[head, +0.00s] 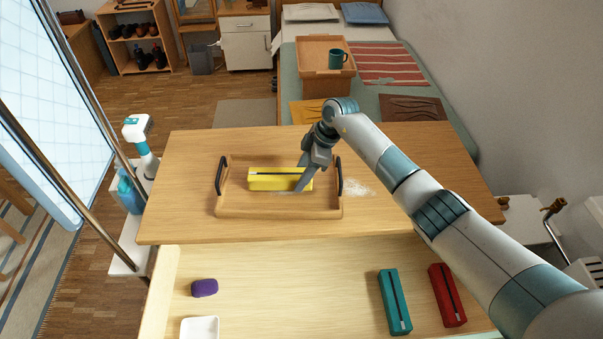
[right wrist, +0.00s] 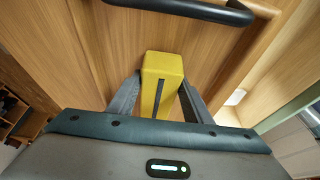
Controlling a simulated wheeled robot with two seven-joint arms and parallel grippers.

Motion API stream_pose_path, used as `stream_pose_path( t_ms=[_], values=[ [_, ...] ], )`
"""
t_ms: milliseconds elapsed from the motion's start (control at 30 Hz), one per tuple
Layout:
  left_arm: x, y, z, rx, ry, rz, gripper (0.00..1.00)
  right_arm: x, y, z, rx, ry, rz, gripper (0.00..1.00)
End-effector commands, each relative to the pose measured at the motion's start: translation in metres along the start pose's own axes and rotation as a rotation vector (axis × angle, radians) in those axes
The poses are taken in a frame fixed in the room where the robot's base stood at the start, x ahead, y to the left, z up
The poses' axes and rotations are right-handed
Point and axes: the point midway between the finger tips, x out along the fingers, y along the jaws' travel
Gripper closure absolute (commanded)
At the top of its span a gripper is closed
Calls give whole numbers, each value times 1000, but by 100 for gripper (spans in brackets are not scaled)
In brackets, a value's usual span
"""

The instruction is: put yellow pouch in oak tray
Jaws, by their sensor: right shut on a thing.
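The yellow pouch (head: 270,179) is a long box-like case with a dark zip line. It is in the oak tray (head: 280,212), lying lengthwise within the tray's low walls. My right gripper (head: 302,184) is at the pouch's right part, shut on it. In the right wrist view the pouch (right wrist: 160,85) stands between the two fingers (right wrist: 158,98), with tray wood around it and a black handle above. I cannot tell if the pouch's underside touches the tray floor. My left gripper is not in view.
The open drawer below holds a teal pouch (head: 395,302), a red pouch (head: 447,295), a purple item (head: 204,288) and a white dish (head: 200,328). The tabletop (head: 420,160) is bare around the tray, apart from a whitish patch (head: 358,187) at its right.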

Motion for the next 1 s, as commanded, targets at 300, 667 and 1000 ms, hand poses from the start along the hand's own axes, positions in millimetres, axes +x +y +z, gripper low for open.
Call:
stream_pose_path(
  t_ms=[300, 667, 1000],
  values=[
    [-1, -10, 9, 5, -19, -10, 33, 3, 0, 1, -1, 1, 1, 81],
    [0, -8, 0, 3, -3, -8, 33, 5, 0, 2, 0, 1, 0, 36],
    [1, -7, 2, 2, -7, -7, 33, -1, 1, 1, -1, 1, 2, 36]
  ],
)
